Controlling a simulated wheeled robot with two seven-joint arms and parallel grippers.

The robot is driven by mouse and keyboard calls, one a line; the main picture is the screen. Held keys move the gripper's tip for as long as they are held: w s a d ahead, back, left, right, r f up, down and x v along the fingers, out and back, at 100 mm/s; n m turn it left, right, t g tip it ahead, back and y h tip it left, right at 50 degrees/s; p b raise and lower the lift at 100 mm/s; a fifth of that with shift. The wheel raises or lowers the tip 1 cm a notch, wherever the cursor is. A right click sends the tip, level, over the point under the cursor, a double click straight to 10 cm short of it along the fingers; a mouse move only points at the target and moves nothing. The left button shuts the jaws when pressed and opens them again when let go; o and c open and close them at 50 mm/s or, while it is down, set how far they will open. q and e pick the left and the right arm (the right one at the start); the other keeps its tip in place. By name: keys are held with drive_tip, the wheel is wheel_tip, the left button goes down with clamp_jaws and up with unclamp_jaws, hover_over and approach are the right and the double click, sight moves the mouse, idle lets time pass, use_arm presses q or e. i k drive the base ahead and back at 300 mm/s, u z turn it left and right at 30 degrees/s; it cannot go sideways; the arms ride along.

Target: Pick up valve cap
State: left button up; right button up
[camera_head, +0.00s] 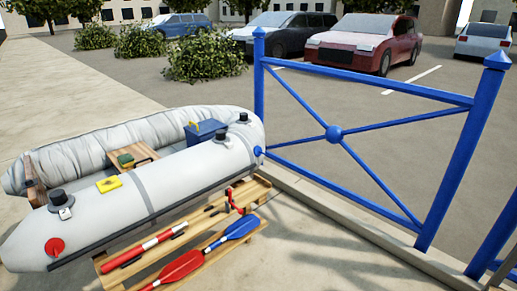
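A grey inflatable boat (110,215) lies at the left. A red round cap-like piece (54,247) is on the side of its near tube. It may be the valve cap, but I cannot tell for sure. Black round fittings stand on top of the near tube, one at the left (58,199) and one further right (220,138). Another (243,118) is near the right end. Neither of my grippers shows in the head view.
A blue case (207,132) sits in the boat. A blue railing (365,75) blocks the right side.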

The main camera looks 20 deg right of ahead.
sight(243, 116)
drive_tip(key=z, duration=1.4)
drive_tip(key=i, duration=2.25)
drive_tip(key=u, duration=2.15)
